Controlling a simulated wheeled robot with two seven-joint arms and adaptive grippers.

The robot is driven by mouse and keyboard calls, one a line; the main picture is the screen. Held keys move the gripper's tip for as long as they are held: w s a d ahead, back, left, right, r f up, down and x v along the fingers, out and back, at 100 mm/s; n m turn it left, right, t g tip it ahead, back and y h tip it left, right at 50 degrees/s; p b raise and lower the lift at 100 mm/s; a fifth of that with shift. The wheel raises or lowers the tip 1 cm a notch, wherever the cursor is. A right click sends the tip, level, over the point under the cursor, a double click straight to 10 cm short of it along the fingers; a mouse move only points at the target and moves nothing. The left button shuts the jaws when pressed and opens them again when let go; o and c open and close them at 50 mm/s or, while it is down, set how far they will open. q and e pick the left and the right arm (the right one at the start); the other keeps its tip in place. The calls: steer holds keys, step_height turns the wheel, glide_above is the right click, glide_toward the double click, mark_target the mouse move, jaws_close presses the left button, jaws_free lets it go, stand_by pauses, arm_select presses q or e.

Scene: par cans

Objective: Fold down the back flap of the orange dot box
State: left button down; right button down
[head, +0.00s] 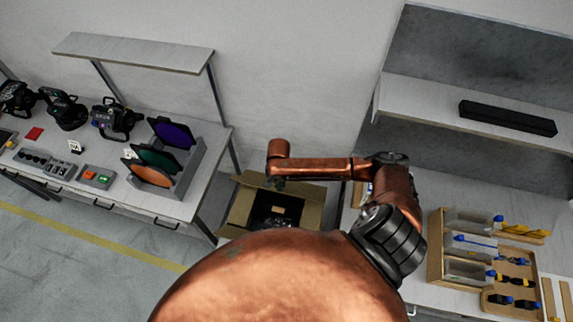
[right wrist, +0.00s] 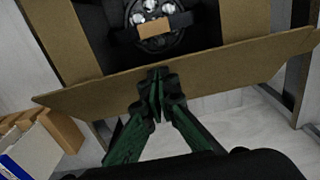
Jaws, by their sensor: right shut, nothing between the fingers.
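The open cardboard box (head: 226,215) stands on the floor between the two tables. No orange dot shows on it. A black par can with a tan label lies inside; the can also shows in the right wrist view (right wrist: 165,41). The back flap (head: 307,188) stands out from the far rim; I take it to be the wide flap across the right wrist view (right wrist: 230,68). My right gripper (right wrist: 157,74) is shut and empty, its fingertips overlapping the middle of that flap; contact is unclear. In the head view, my arm partly hides the flap. My left gripper is not in view.
The left table (head: 206,182) holds lamps and coloured filters in a grey rack (head: 186,176). The right table carries a wooden organizer (head: 436,250). Small cardboard boxes (right wrist: 50,130) stand beside the box in the right wrist view. A wall rises behind.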

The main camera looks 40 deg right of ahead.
step_height(320, 180, down, 7)
steer(key=b, duration=0.2)
steer(key=shift+f+b, duration=0.2)
steer(key=shift+b, duration=0.1)
stand_by(1.1)
steer(key=shift+r+p, duration=1.3)
steer(key=shift+r, duration=4.7)
steer(key=shift+d, duration=0.1)
